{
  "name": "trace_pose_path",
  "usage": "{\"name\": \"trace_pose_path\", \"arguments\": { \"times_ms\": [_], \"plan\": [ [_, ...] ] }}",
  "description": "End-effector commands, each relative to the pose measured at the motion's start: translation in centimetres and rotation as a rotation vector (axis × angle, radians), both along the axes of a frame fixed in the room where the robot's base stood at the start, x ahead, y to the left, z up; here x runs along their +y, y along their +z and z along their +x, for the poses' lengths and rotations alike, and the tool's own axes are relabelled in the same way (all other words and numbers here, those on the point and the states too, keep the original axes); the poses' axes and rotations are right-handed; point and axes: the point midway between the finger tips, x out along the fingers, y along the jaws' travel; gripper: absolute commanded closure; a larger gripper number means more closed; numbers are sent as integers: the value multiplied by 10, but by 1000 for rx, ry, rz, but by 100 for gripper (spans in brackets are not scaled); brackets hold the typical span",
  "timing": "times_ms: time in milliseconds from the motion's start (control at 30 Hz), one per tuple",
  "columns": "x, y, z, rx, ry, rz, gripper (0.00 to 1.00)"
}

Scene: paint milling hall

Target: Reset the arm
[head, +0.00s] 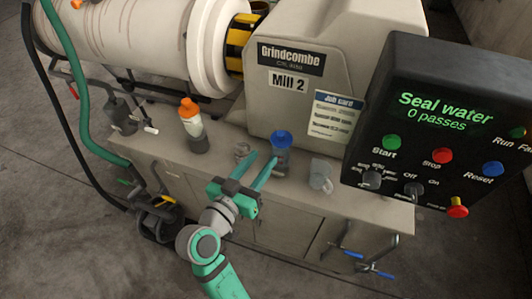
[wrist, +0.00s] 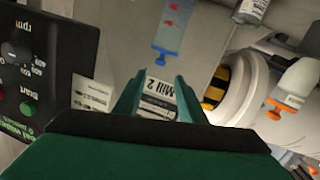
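My gripper (head: 263,159) is raised in front of the bench, its two green fingers spread apart with nothing between them. In the wrist view the gripper (wrist: 158,92) also shows open and empty, with the Mill 2 label (wrist: 158,88) seen beyond the fingers. In the head view the fingertips overlap the near side of a blue-capped clear container (head: 281,154); I cannot tell how far apart they are in depth. My arm (head: 207,245) reaches up from the bottom of the head view.
The bench (head: 170,150) carries an orange-capped bottle (head: 190,110), a grey cup (head: 320,177) and another small vessel (head: 242,150). Mill 2 (head: 330,55) stands behind. A control panel (head: 440,120) reading "Seal water, 0 passes" is at right. Hoses (head: 65,85) hang at left.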

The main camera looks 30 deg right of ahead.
Motion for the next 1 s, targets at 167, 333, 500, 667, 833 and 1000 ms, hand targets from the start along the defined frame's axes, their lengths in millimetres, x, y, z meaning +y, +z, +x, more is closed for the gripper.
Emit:
{"name": "trace_pose_path", "arguments": {
  "times_ms": [167,333,500,667,833,1000],
  "plan": [
    [4,0,-2,0,0,1,63],
    [4,0,-2,0,0,1,63],
    [3,0,-2,-1,0,1,63],
    [4,-2,-2,6,9,-4,63],
    [11,-23,1,69,115,-48,63],
    [32,-65,-2,171,317,-103,63]
  ]
}}
